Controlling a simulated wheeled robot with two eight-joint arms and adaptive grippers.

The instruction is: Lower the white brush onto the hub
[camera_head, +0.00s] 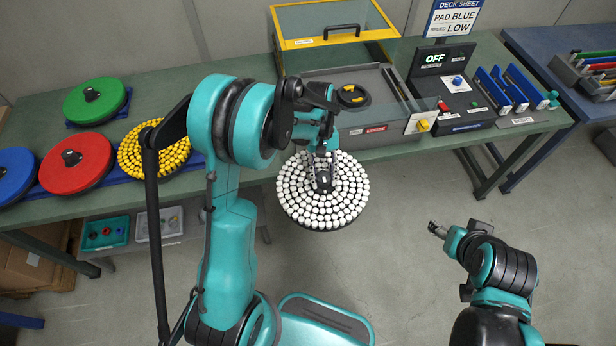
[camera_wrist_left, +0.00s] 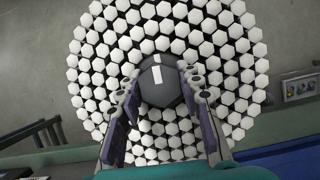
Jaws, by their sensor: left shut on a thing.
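The white brush (camera_head: 297,203) is a round disc covered with white hexagonal pads around a dark central knob. My left gripper (camera_head: 322,168) is shut on that knob and holds the brush in the air in front of the table's front edge. In the left wrist view the brush (camera_wrist_left: 95,55) fills most of the picture, with the fingers on both sides of the knob (camera_wrist_left: 160,82). The hub (camera_head: 352,96) appears as a dark round piece with a yellow mark inside the grey machine, behind the brush. My right gripper (camera_head: 437,229) is empty, away over the floor.
The machine has a raised yellow-framed lid (camera_head: 330,22) and a grey front wall (camera_head: 385,136). A control box (camera_head: 455,95) reading OFF stands right of it. Green, red, blue and yellow discs (camera_head: 76,160) lie at the left. A sign (camera_head: 452,17) reads PAD BLUE LOW.

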